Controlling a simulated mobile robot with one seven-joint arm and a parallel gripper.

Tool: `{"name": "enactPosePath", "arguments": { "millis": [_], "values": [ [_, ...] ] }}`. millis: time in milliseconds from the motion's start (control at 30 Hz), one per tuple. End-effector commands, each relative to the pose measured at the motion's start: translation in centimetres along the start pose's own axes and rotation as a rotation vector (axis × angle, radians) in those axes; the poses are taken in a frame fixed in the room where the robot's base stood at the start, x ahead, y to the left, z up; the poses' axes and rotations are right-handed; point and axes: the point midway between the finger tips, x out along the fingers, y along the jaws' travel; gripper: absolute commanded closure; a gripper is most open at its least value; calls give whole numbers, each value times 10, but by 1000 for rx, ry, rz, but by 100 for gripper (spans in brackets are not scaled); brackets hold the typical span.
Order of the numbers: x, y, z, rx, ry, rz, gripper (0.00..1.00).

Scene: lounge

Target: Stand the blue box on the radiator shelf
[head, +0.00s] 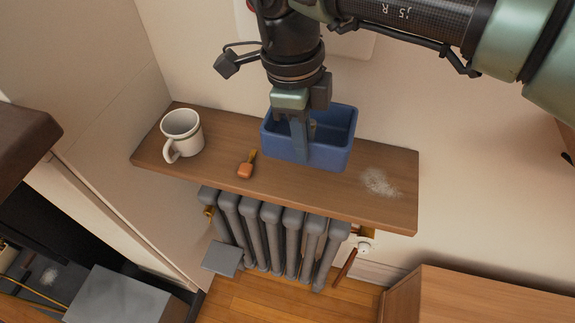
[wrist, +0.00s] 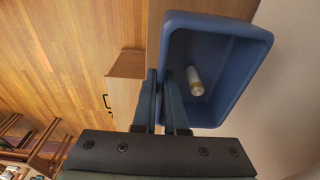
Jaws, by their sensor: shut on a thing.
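The blue box (head: 338,150) is an open-topped bin at the middle of the wooden radiator shelf (head: 220,140) in the head view. It looks upright with its opening up; I cannot tell whether its base touches the shelf or hovers just above. My gripper (head: 304,142) comes from above and is shut on the box's near wall. In the wrist view the fingers (wrist: 160,75) pinch the left wall of the box (wrist: 250,50). A small pale cylinder (wrist: 195,82) lies inside the box.
A white mug (head: 182,128) stands at the shelf's left end. An orange-handled tool (head: 246,166) lies between mug and box. A pale scattered patch (head: 380,183) marks the shelf right of the box. The grey radiator (head: 272,235) is below; a wooden cabinet (head: 480,300) is lower right.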

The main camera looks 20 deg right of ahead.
Motion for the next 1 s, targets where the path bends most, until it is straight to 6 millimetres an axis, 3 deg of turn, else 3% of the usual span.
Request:
{"name": "enactPosePath", "arguments": {
  "millis": [133, 567, 933, 1000],
  "values": [
    [28, 1, 4, -3, 0, 2, 100],
    [74, 1, 10, -5, 0, 0, 100],
    [80, 0, 10, -5, 0, -3, 100],
    [80, 0, 10, -5, 0, -1, 81]
  ]
}}
